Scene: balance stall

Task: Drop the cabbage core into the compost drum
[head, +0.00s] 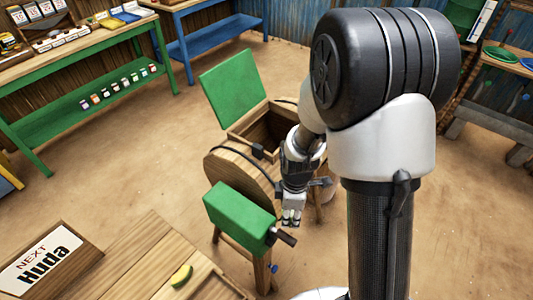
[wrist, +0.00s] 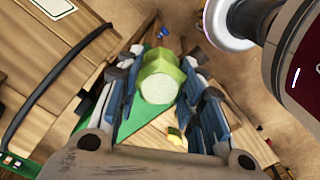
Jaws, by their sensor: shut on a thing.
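The cabbage core (wrist: 158,82) is a pale green stub with a whitish round end, seen in the wrist view. My gripper (wrist: 160,72) is shut on it, with a finger on each side. In the head view my gripper (head: 291,216) hangs pointing down beside the compost drum, and I cannot make out the core there. The compost drum (head: 226,163) is a wooden barrel on legs with a dark open hatch (head: 266,130). Its green lid (head: 232,88) stands raised behind the hatch. My gripper is in front of the hatch, not over it.
A green box with a crank (head: 240,216) juts from the drum's near end. A wooden table (head: 150,258) at the front bears a yellow-green piece (head: 181,275) and a "NEXT Huda" sign (head: 42,262). Green shelving (head: 80,105) stands at left. The dirt floor between is clear.

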